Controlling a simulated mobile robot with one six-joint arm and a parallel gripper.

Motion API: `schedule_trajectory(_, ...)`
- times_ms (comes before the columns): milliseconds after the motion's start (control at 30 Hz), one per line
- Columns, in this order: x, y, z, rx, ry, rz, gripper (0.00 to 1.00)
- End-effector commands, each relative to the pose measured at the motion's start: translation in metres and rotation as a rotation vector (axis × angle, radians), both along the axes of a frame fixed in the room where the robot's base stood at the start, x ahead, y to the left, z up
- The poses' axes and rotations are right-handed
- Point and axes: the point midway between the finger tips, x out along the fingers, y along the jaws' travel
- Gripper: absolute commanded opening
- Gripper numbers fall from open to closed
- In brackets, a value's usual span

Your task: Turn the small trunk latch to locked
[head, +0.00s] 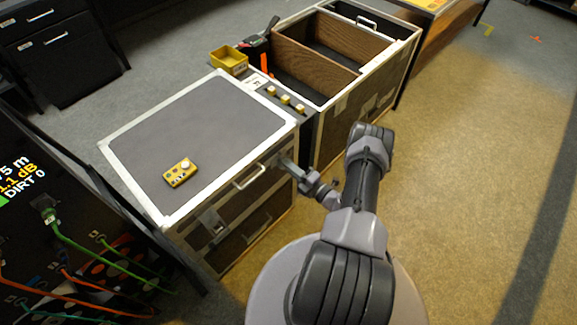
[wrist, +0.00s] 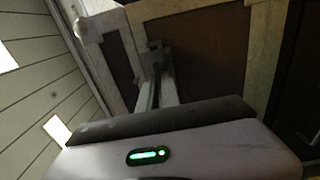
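The small trunk (head: 150,135) stands at the left of the head view with its dark lid down. A metal latch (head: 215,224) shows on the left part of its front, left of the bar handle (head: 249,178). My gripper (head: 286,159) is at the right end of the same front, just under the lid edge. In the wrist view my narrow fingers (wrist: 157,86) reach to a small dark metal fitting (wrist: 154,46) on the trunk face. The fingertips overlap this fitting; whether they grip it, and which way it is turned, I cannot tell.
A yellow box with a pale knob (head: 180,172) lies on the lid. Behind stand a yellow tray (head: 229,61), a panel with yellow knobs (head: 286,100) and an open large trunk (head: 330,45). Cables (head: 85,255) hang at lower left. The floor at right is clear.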

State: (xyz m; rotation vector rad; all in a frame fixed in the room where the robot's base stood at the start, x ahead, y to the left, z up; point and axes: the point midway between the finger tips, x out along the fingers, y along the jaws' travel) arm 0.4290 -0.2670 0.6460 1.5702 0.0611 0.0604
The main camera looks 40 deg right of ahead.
Motion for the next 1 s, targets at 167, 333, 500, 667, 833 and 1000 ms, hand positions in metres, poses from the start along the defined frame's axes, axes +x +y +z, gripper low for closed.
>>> schedule_trajectory(167, -0.0001, 0.0001, 0.0, -0.001, 0.0, 0.0, 0.0)
schedule_trajectory(333, -0.0001, 0.0, -0.0003, -0.023, -0.002, 0.001, 0.0)
schedule_trajectory(500, 0.0, -0.0002, -0.0006, -0.097, -0.007, 0.001, 0.0)
schedule_trajectory(667, 0.0002, -0.0005, -0.0007, -0.22, -0.018, 0.001, 0.0)
schedule_trajectory(833, 0.0, -0.0003, -0.0008, -0.379, -0.03, 0.001, 0.0)
schedule_trajectory(1000, 0.0, -0.0002, -0.0007, -0.541, -0.042, 0.001, 0.0)
